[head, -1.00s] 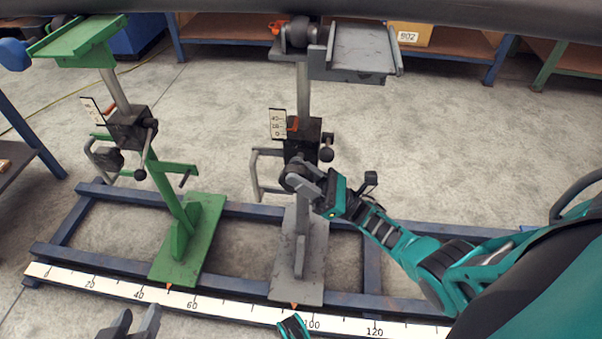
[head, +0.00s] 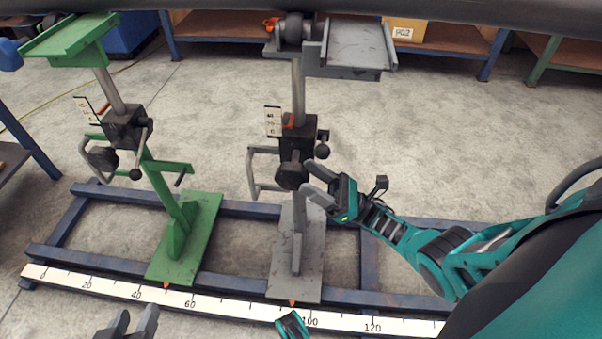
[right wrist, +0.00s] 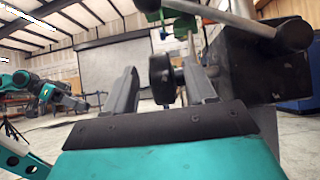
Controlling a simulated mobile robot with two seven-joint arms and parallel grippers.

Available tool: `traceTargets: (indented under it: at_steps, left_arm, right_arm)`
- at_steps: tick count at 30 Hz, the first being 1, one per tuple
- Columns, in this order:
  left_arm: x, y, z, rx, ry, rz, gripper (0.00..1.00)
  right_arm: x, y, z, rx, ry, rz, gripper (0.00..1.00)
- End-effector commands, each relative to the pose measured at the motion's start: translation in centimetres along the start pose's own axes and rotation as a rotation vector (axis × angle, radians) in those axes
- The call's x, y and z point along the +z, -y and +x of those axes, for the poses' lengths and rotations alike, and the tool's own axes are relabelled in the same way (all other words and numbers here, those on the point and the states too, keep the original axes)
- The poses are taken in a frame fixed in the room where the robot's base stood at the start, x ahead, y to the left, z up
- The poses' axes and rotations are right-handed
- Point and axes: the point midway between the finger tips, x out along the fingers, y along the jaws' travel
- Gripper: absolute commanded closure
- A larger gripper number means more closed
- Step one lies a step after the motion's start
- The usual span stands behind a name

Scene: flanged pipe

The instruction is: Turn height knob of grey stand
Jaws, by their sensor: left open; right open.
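The grey stand (head: 299,259) stands upright on the blue floor frame. Its black height knob (head: 291,176) sits on the side of the dark clamp block (head: 297,135), below a ball-ended lever (head: 322,151). My right gripper (head: 309,178) is open and empty, just right of the knob, its fingers pointing at it. In the right wrist view the knob (right wrist: 161,78) appears between the two open fingers (right wrist: 163,88), beyond their tips or level with them; I cannot tell which. My left gripper (head: 130,318) is open and empty at the bottom edge, far from the stand.
A green stand (head: 183,240) with its own black knob (head: 103,158) stands to the left. A white ruler (head: 220,305) runs along the front of the blue frame (head: 235,208). A dark pipe (head: 230,6) crosses the top.

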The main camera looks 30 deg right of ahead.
Motion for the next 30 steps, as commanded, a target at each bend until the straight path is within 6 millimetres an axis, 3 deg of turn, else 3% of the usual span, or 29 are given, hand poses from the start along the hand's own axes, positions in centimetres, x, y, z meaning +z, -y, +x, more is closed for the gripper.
traceTargets:
  at_steps: [1,6,12,26,30]
  left_arm:
    - [0.0,0.0,0.0,0.0,0.001,0.0,0.57]
    - [0.1,0.0,0.0,0.0,0.003,-0.001,0.57]
    - [0.2,0.0,0.0,0.0,0.003,-0.001,0.57]
    - [0.2,0.0,0.0,0.001,0.003,-0.001,0.57]
    - [0.1,0.0,0.0,0.001,0.003,-0.001,0.57]
  right_arm:
    - [1.0,0.0,-1.4,0.0,-0.007,-0.003,0.45]
    - [3.6,0.0,-4.6,-0.001,-0.007,-0.003,0.45]
    - [5.8,0.0,-7.2,-0.001,-0.004,-0.002,0.45]
    - [6.8,0.0,-8.4,0.0,-0.002,-0.001,0.45]
    - [6.8,0.0,-8.4,0.0,-0.002,-0.001,0.32]
